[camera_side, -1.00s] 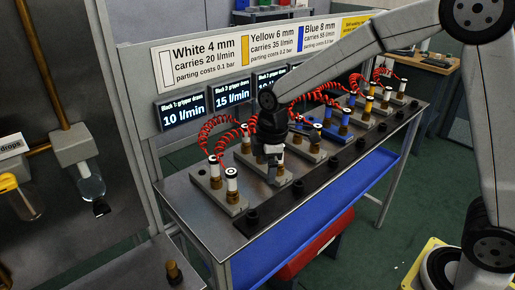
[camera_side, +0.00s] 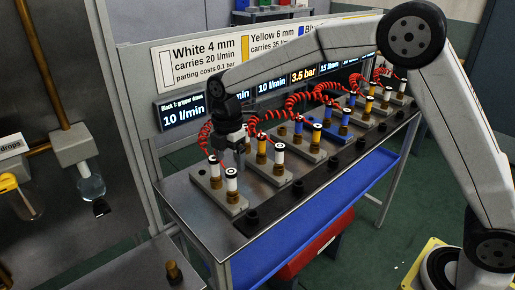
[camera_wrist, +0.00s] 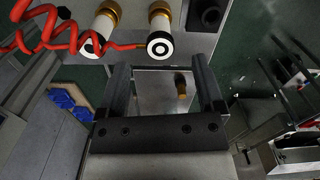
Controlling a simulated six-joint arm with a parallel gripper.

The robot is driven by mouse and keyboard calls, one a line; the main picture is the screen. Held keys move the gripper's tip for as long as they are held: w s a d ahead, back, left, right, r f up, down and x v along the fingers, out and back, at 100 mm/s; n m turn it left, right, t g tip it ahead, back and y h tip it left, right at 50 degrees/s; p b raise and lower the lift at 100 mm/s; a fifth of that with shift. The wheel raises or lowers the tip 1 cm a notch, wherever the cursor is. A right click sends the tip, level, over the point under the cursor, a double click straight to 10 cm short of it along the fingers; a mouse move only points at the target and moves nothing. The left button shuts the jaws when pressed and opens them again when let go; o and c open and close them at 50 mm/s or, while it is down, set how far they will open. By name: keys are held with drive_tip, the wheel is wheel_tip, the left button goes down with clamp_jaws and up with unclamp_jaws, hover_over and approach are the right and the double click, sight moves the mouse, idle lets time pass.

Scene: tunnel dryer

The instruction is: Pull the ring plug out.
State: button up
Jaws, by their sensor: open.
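White plugs with brass collars and black-and-white round ends stand in the nearest grey block (camera_side: 207,193). The front one (camera_side: 232,180) also shows in the wrist view (camera_wrist: 159,46), just beyond my fingertips. The other white plug (camera_side: 214,166) shows to its left there (camera_wrist: 90,44). Both ends carry ring-like markings; I cannot tell for certain which is the ring plug. My gripper (camera_side: 239,163) is beside these plugs, pointing down. In the wrist view its fingers (camera_wrist: 163,85) are apart with nothing between them.
Red coiled hoses (camera_side: 205,138) run to the plugs; one (camera_wrist: 50,40) crosses near them. A second block (camera_side: 268,173) holds a yellow plug (camera_side: 262,150) and a white plug (camera_side: 279,158). Black sockets (camera_side: 252,217) line the bench's front edge. A sign and displays stand behind.

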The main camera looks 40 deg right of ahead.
sight(231, 171)
drive_tip(key=shift+f, duration=3.6)
clamp_jaws()
